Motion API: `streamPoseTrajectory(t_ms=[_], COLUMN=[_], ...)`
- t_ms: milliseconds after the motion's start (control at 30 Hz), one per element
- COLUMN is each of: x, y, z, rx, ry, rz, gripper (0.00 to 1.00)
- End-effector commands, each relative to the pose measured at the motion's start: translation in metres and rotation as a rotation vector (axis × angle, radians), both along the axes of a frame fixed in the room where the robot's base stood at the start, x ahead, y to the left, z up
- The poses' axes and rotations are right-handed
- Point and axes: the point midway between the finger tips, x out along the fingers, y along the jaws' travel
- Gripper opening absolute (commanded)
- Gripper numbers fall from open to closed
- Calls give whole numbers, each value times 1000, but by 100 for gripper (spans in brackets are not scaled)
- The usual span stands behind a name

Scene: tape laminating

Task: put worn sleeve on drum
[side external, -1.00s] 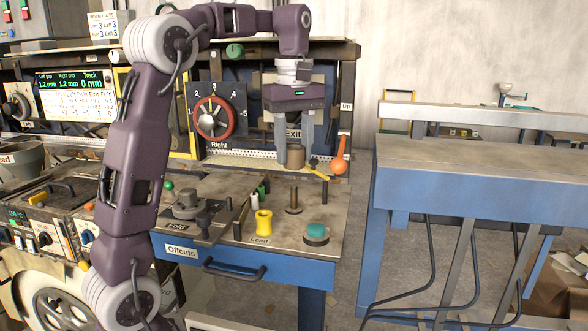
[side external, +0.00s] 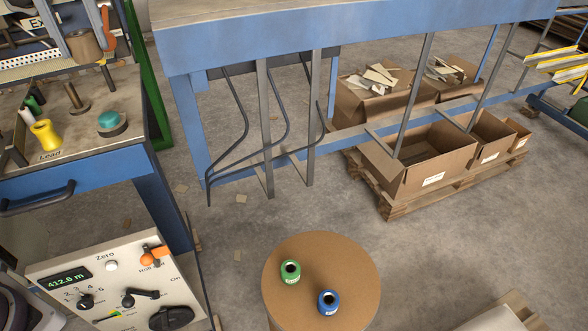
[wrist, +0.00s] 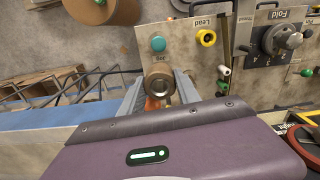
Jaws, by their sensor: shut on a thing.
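My gripper (side external: 80,38) is at the top left of the side view, mostly cut off by the frame edge. Its grey fingers are shut on a brown cylindrical sleeve (side external: 84,47), held upright above the bench. In the wrist view the sleeve (wrist: 158,84) shows its round open end between the fingertips (wrist: 160,92). A large tan round drum (side external: 345,265) stands on the floor at the bottom centre of the side view, well apart from the gripper. Part of it also shows at the top left of the wrist view (wrist: 122,10).
A post (side external: 76,99), yellow spool (side external: 45,134) and teal button (side external: 111,121) stand on the bench near the gripper. A blue-framed table (side external: 350,25) crosses the back; open floor lies between.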

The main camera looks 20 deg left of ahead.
Motion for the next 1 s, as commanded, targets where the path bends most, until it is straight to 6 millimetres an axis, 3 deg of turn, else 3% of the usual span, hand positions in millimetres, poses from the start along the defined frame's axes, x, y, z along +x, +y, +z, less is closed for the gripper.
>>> streamPoseTrajectory(t_ms=[200, 300, 400, 600, 700, 1000], x=[6, -4, -18, -47, -60, -88], y=[-127, -182, -223, -282, -301, -338], z=[-13, -19, -23, -30, -33, -38], rx=[0, 0, 0, -1, -1, -1], ry=[1, 1, 0, -1, -1, -1], rz=[-586, -828, -1014, -1290, -1386, -1574], gripper=[0, 0, 0, 0, 0, 0])
